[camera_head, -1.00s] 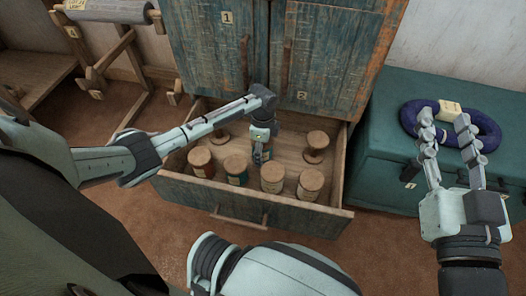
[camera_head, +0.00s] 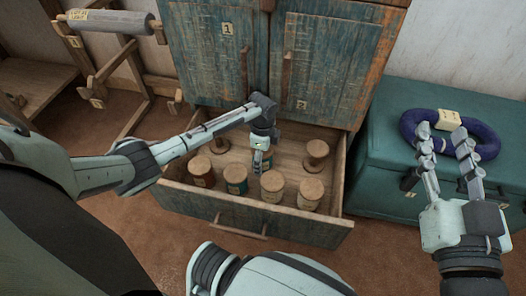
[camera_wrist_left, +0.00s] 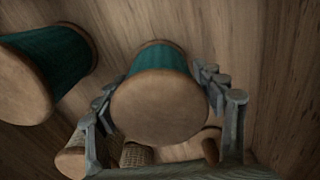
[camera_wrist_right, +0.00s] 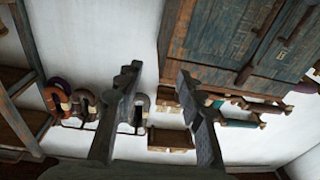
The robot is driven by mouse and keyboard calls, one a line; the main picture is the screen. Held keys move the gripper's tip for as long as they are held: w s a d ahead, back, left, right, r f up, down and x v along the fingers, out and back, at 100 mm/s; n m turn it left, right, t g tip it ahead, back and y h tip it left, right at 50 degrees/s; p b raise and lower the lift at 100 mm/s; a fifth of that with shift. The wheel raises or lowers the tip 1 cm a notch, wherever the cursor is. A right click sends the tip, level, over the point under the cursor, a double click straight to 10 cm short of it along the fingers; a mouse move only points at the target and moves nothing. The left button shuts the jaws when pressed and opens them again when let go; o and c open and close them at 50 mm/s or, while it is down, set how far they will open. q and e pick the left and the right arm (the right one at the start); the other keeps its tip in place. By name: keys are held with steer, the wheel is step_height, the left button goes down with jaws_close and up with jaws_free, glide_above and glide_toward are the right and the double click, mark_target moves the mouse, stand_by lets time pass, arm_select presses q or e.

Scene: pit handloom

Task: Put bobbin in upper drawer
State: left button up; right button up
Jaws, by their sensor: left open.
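The open wooden drawer (camera_head: 230,212), below the cabinet doors, holds several upright bobbins with wooden ends. One teal bobbin (camera_head: 236,180) stands just left of my left gripper (camera_head: 261,162) in the head view. My left gripper reaches down into the drawer. In the left wrist view its open fingers stand either side of a bobbin (camera_wrist_left: 160,105) with a dark green body and brown end; I cannot tell if they touch it. My right gripper (camera_head: 441,137) is up, open and empty at the right; its spread fingers also show in the right wrist view (camera_wrist_right: 158,85).
The blue cabinet (camera_head: 320,70) with numbered doors rises behind the drawer. A teal chest (camera_head: 380,185) bearing a dark blue coil (camera_head: 487,142) stands right. A wooden frame with a roller (camera_head: 110,22) stands left. Brown floor (camera_head: 130,230) is clear in front.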

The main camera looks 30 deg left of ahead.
arm_select(q)
step_height(320, 180, up, 6)
steer(key=shift+r+p, duration=0.25)
steer(key=shift+p, duration=0.6)
steer(key=shift+r, duration=0.25)
arm_select(e)
steer(key=d+f+g+h, duration=0.3)
steer(key=d+f+g, duration=0.1)
steer(key=f, duration=0.5)
steer(key=shift+s+d+g, duration=0.3)
steer(key=shift+s+d, duration=0.05)
steer(key=shift+d, duration=0.1)
